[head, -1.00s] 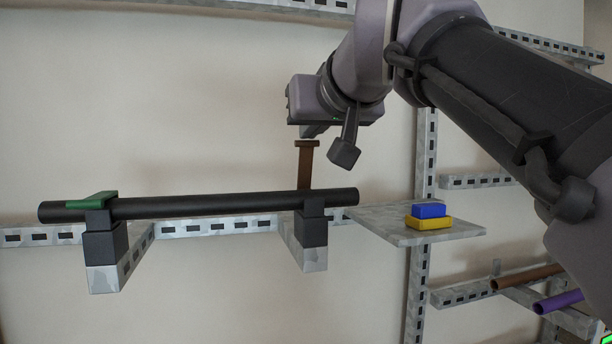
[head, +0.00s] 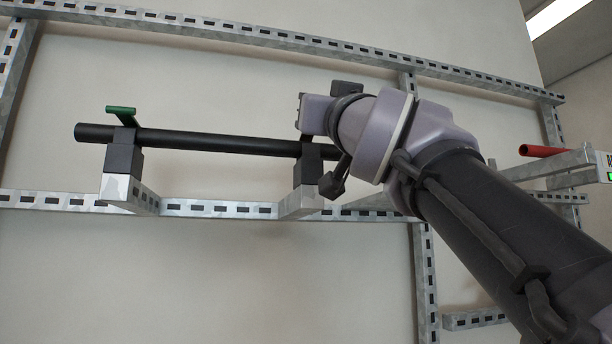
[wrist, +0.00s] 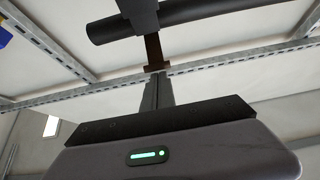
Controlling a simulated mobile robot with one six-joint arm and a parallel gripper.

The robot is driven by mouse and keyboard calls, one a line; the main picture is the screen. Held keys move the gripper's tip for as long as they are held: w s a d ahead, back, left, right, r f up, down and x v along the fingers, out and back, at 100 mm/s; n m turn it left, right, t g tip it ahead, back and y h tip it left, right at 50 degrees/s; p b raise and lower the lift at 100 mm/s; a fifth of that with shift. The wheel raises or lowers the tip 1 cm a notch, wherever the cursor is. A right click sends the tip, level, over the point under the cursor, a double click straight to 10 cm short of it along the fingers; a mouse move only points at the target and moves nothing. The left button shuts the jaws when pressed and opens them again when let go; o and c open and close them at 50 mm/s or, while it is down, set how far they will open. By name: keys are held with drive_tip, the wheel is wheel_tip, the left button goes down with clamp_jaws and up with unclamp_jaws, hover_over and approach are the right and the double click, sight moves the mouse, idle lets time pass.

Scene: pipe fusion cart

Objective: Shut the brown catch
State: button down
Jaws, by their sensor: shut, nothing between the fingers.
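The brown catch (wrist: 153,48) shows in the wrist view as a short bar with a wider end piece. It sticks out from the black clamp block (wrist: 143,14) by the black pipe (wrist: 205,16), standing off the pipe rather than lying across it. My gripper (wrist: 157,84) is shut and empty, its fingertips close to the catch's wide end; I cannot tell whether they touch. In the head view the pipe (head: 220,142) rests on two black blocks, and my arm's end covers the right block's top and hides the catch.
A green catch (head: 121,112) is at the left block (head: 123,158). Metal rails (head: 220,209) run along the wall below and above the pipe. A red pipe (head: 543,151) lies at the right. A blue block (wrist: 4,36) shows at the wrist view's left edge.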

drive_tip(key=shift+s+d+f+b, duration=0.1)
drive_tip(key=shift+s+f+b, duration=0.1)
drive_tip(key=shift+f+b, duration=0.55)
drive_tip(key=shift+s+f+b, duration=0.15)
drive_tip(key=shift+f+b, duration=0.4)
drive_tip(key=shift+f, duration=0.4)
